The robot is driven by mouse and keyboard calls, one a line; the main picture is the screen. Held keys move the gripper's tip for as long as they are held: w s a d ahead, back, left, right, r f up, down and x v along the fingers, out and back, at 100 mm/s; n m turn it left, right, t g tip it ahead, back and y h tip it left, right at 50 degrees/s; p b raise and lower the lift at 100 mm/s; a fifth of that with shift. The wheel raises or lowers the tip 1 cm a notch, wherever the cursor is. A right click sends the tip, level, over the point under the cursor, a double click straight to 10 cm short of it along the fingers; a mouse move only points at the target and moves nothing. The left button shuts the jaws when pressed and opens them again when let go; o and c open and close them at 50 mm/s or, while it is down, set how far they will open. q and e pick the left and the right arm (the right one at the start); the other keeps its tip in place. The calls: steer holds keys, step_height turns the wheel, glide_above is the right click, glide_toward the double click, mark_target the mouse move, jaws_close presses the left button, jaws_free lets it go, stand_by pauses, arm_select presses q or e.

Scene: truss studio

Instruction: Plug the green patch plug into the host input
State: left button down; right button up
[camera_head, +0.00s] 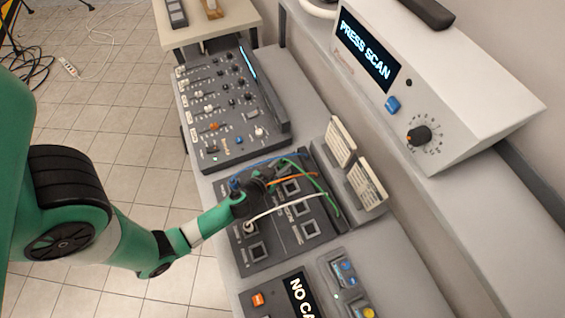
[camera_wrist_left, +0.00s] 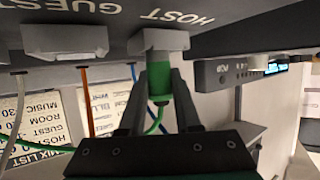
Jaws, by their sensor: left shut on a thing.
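My left gripper (camera_head: 266,182) is over the dark patch panel (camera_head: 262,222) and shut on the green patch plug (camera_wrist_left: 159,82). In the left wrist view the plug stands between the two fingers, in line with the host input (camera_wrist_left: 158,41), a pale square socket by the HOST lettering. The plug's end meets the socket's face; how deep it sits cannot be told. The green cable (camera_head: 322,188) arcs from near the gripper to the panel's right side. In the head view the gripper hides the plug and host input. My right gripper is out of view.
White (camera_head: 285,211), orange (camera_head: 295,180) and blue (camera_head: 262,163) cables cross the panel near my gripper. A guest socket (camera_wrist_left: 65,40) is beside the host input. A mixer (camera_head: 225,110) stands behind, label cards (camera_head: 366,184) at the right, and a PRESS SCAN console (camera_head: 440,90) farther right.

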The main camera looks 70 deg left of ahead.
arm_select(q)
steer(key=shift+f+b, duration=0.3)
steer(key=shift+f, duration=0.05)
steer(key=c, duration=0.9)
jaws_free()
